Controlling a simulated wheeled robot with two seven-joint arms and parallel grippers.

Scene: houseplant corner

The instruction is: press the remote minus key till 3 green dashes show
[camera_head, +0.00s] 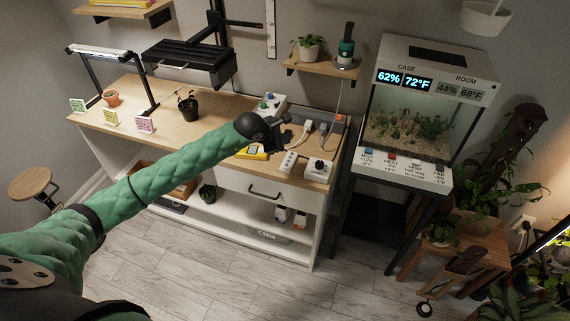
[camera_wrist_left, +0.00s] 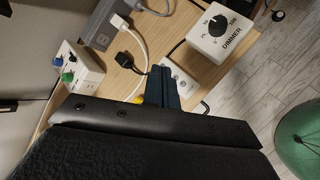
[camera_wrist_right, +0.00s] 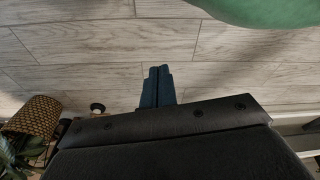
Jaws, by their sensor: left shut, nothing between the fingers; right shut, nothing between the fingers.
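A small white slab with dark marks (camera_head: 288,162), which looks like the remote, lies on the bench top near its front right edge. In the left wrist view it (camera_wrist_left: 182,82) shows just beyond my left fingers and is partly hidden by them. I cannot read its keys or see any green dashes. My left gripper (camera_head: 282,133) is shut and empty, over the right part of the bench; its fingers (camera_wrist_left: 163,78) appear beside the slab, and contact cannot be told. My right gripper (camera_wrist_right: 158,75) is shut and empty above the floor, outside the head view.
A white dimmer box (camera_head: 318,170) stands right of the slab. A yellow device (camera_head: 252,153) lies left of it, partly under my left arm. A grey power strip (camera_head: 328,124) with plugs and cables is behind. A terrarium (camera_head: 419,115) stands farther right.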

